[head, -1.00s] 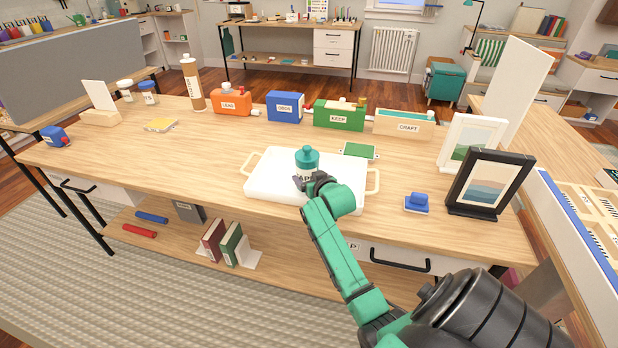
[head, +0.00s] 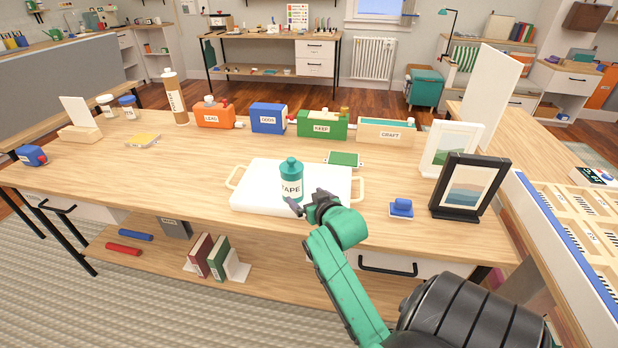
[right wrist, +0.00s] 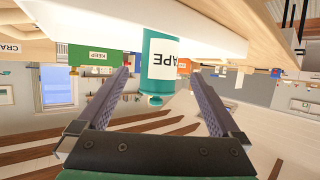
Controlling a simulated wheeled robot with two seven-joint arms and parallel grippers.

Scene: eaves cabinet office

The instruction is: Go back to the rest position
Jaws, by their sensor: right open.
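My right gripper (head: 309,205) is at the front edge of the white tray, just in front and to the right of a teal and white bottle (head: 291,182). Its jaws are open, and in the right wrist view the two fingers (right wrist: 160,105) stand wide apart. The bottle, with lettering ending in "APE", shows between and beyond them in the right wrist view (right wrist: 160,62), which is upside down. The bottle stands upright on the white tray (head: 258,178) with two pale handles. My left gripper is not in view.
Behind the tray stand an orange box (head: 214,116), a blue box (head: 268,118), a green KEEP box (head: 322,125) and a CRAFT box (head: 386,131). A blue stamp-like block (head: 401,208) and a black picture frame (head: 470,187) are right of my arm. The tabletop left of the tray is mostly clear.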

